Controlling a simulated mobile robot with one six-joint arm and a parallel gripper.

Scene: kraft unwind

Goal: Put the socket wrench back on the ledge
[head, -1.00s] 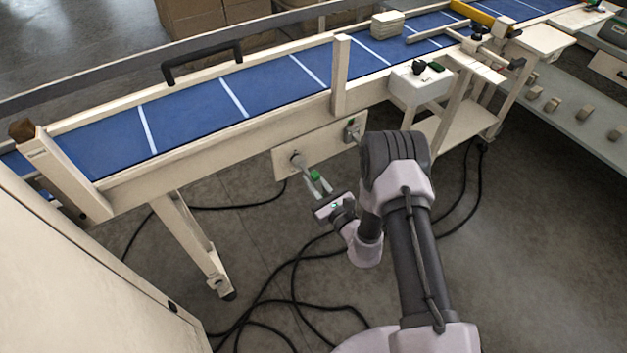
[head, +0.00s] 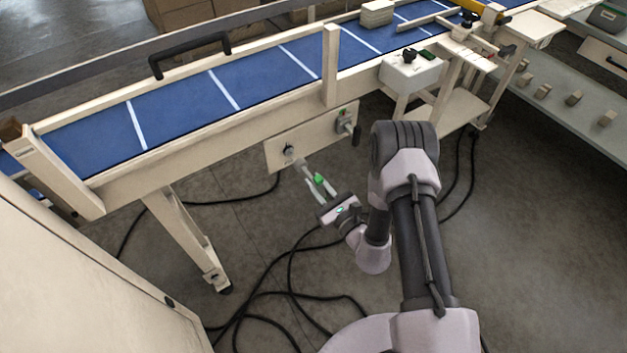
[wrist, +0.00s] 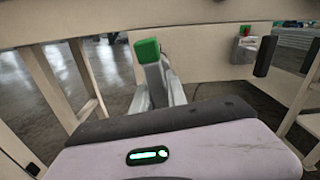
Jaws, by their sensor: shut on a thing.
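My gripper (head: 317,188) is in front of the small panel under the conveyor, its two pale fingers shut on the socket wrench. The wrench shows as a grey shaft (head: 303,167) with a green part between the fingers. In the wrist view, the green end (wrist: 147,50) stands up between the fingers, with grey metal below it. The wrench's far end points towards a dark round fitting (head: 288,151) on the panel and looks a little apart from it. Much of the wrench is hidden by the fingers. I cannot tell which surface is the ledge.
The cream panel (head: 312,136) also carries a grey unit with a dark handle (head: 347,124). The blue conveyor (head: 185,103) runs above it. A white control box (head: 411,70) and low shelf (head: 458,108) stand right. Black cables (head: 262,296) lie on the floor.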

